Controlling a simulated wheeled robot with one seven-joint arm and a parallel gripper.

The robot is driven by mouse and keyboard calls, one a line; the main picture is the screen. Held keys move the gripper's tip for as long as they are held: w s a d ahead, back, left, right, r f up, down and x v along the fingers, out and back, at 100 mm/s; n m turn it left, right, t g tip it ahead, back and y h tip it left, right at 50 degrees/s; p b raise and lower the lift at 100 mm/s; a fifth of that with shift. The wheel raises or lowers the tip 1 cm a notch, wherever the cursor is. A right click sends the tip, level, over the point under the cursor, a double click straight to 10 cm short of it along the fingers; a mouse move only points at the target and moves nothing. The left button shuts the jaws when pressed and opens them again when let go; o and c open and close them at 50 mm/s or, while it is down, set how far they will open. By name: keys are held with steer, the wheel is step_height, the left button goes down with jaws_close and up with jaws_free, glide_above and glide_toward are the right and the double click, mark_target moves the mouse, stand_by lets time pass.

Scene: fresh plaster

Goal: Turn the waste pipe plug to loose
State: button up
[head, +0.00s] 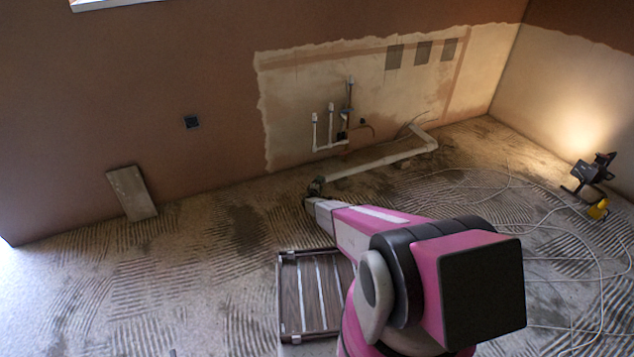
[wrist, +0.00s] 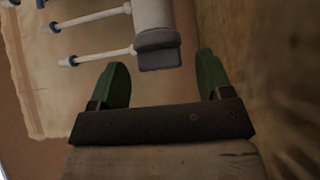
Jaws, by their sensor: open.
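The waste pipe plug (wrist: 158,49) is a dark grey cap with a flat lower face, on the end of a thick pale waste pipe (wrist: 152,14). In the head view the same white pipe (head: 380,160) runs low along the wall, and its near left end (head: 317,185) lies by my gripper (head: 309,198). In the wrist view my gripper (wrist: 162,60) is open, with one green finger on each side of the plug's place in the picture. A gap shows between each finger and the plug. The plug's depth between the fingers is hard to judge.
Thin white pipes (head: 331,120) with blue-tipped ends stand up the wall behind. A dark slatted frame (head: 312,295) lies on the floor below my arm. A board (head: 131,192) leans on the wall at left. Cables and a work lamp (head: 594,170) are at right.

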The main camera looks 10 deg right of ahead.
steer(key=shift+w+d, duration=0.25)
steer(key=shift+w, duration=0.1)
steer(key=shift+c, duration=0.3)
steer(key=c, duration=0.8)
